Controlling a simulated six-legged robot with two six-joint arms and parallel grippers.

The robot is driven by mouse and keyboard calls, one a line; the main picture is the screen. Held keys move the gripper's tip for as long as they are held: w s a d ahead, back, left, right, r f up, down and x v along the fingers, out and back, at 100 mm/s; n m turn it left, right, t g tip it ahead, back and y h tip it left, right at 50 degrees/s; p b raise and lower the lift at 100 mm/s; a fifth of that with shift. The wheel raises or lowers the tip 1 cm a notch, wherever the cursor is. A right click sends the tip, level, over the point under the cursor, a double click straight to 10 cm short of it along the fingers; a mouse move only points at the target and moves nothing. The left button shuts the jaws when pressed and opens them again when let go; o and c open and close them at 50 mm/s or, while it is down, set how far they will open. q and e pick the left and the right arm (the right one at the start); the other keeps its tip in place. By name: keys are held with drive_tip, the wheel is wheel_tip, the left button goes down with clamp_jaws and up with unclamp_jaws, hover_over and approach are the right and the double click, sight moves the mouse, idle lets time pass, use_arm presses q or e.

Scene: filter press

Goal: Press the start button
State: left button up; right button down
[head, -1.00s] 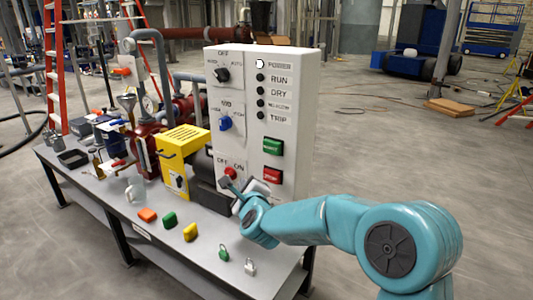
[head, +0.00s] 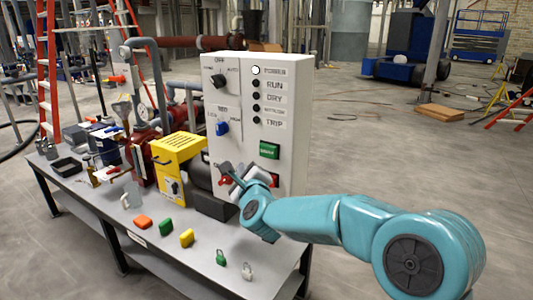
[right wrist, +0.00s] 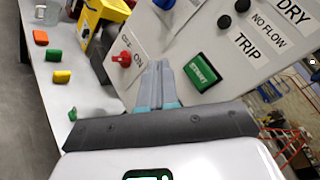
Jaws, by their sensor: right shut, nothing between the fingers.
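The green start button (head: 269,150) is on the front of the white control panel (head: 229,120), right of centre and above the red stop button (head: 274,180). My right gripper (head: 232,169) is shut and empty in front of the panel, left of and below the start button; it partly hides the stop button. In the right wrist view the shut fingers (right wrist: 158,76) point at the panel between the red knob (right wrist: 122,59) and the start button (right wrist: 202,72). The fingers look apart from the start button. My left gripper is not in view.
A blue knob (head: 222,128) and a black selector (head: 220,81) sit on the panel's left side. A yellow box (head: 179,160) and red pump parts stand left of the panel. Several coloured padlocks, including an orange one (head: 143,223), lie along the table's front.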

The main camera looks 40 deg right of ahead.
sight(263, 157)
drive_tip(key=w+d, duration=0.3)
drive_tip(key=d, duration=0.5)
drive_tip(key=shift+w, duration=0.15)
drive_tip(key=shift+d+b, duration=0.1)
drive_tip(key=shift+b, duration=0.3)
idle(1.6)
drive_tip(key=shift+w+d+f+b, duration=0.1)
drive_tip(key=shift+w+d+b, duration=0.05)
drive_tip(key=shift+d+b, duration=0.15)
